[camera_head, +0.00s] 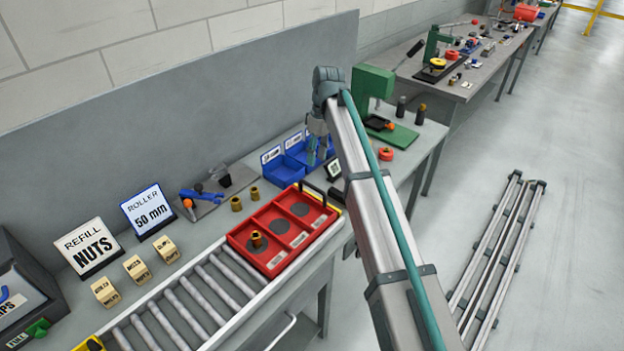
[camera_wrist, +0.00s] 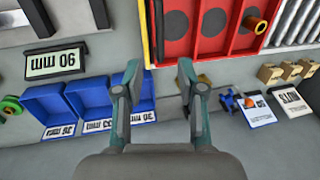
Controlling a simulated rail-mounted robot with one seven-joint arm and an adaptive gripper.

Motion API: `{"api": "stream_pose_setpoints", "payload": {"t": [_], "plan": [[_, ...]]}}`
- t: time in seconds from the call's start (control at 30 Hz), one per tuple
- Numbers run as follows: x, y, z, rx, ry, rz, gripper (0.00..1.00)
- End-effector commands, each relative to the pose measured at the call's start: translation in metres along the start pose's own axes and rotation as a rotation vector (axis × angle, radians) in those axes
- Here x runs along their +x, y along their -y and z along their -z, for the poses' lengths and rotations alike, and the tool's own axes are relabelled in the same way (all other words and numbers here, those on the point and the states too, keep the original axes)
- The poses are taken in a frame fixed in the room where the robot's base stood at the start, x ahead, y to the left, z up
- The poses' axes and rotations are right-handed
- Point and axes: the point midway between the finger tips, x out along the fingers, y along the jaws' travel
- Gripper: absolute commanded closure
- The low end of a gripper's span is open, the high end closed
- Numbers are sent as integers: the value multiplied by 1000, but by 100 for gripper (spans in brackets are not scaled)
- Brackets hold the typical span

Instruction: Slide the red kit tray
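The red kit tray (camera_head: 283,230) lies flat at the right end of the roller track. It has three compartments with dark round recesses, and a brass piece (camera_head: 257,239) stands in the nearest one. A black handle bar (camera_head: 322,193) is at the tray's far end. In the wrist view the tray (camera_wrist: 226,45) is at the top, with the brass piece (camera_wrist: 254,24) to its right. My gripper (camera_wrist: 157,72) is open and empty, its fingertips apart from the tray. In the head view my gripper (camera_head: 318,148) hangs near the blue bins, beyond the tray.
Blue bins (camera_head: 283,170) stand behind the tray's far end, next to a small display (camera_head: 334,169). A green press (camera_head: 372,84) stands further right. Rollers (camera_head: 190,300) run to the tray's left. Wooden blocks (camera_head: 136,268) and signs (camera_head: 148,209) line the back.

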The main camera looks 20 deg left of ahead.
Motion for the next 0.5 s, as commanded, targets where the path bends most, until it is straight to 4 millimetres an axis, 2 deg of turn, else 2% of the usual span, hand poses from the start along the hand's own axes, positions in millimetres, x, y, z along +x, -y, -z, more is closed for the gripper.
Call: {"api": "stream_pose_setpoints", "payload": {"t": [0.3,0.5], "plan": [[53,1,-2,1,3,2,61],[78,1,-1,1,1,0,61]]}}
